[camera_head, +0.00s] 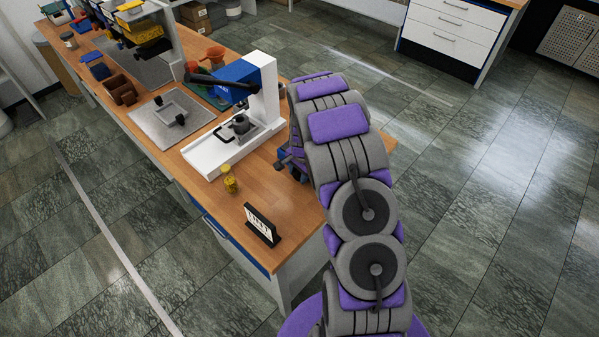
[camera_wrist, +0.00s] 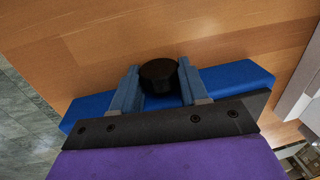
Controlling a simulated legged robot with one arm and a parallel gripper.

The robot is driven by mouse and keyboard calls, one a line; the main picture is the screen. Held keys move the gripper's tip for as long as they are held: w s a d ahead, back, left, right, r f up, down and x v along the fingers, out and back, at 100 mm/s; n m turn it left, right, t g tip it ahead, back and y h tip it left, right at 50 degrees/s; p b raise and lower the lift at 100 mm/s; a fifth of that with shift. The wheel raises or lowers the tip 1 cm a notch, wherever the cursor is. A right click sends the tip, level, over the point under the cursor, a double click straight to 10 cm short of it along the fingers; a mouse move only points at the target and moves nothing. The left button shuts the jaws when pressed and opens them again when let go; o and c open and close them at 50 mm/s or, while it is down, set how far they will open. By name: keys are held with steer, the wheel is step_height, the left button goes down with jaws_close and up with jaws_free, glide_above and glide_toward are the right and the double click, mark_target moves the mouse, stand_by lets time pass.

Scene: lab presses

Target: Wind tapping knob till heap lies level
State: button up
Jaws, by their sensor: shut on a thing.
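In the wrist view a round black knob (camera_wrist: 158,75) sits between the two blue-grey fingers of my gripper (camera_wrist: 158,69). The fingers are shut on its sides. A blue block (camera_wrist: 235,80) lies behind the fingers and knob, over the wooden bench top. In the head view my arm covers most of the gripper and the knob area at the bench's right side. A white press (camera_head: 264,92) with a black lever stands left of my arm. A dark cup (camera_head: 240,126) sits on its base. I cannot make out a heap or its surface.
The wooden bench (camera_head: 200,228) also holds a small yellow jar (camera_head: 230,180), a black-and-white sign (camera_head: 262,225) at the near end, and a grey plate (camera_head: 170,118). Bins stand farther back. The tiled floor right of my arm is clear.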

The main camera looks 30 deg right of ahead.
steer(key=o, duration=1)
steer(key=shift+a, duration=0.25)
steer(key=shift+d, duration=0.1)
steer(key=shift+d+r, duration=0.2)
steer(key=shift+r, duration=0.35)
steer(key=r, duration=0.5)
steer(key=s+r+p, duration=0.1)
steer(key=r, duration=0.4)
steer(key=s+r+p, duration=0.1)
steer(key=r, duration=0.5)
steer(key=shift+d, duration=0.15)
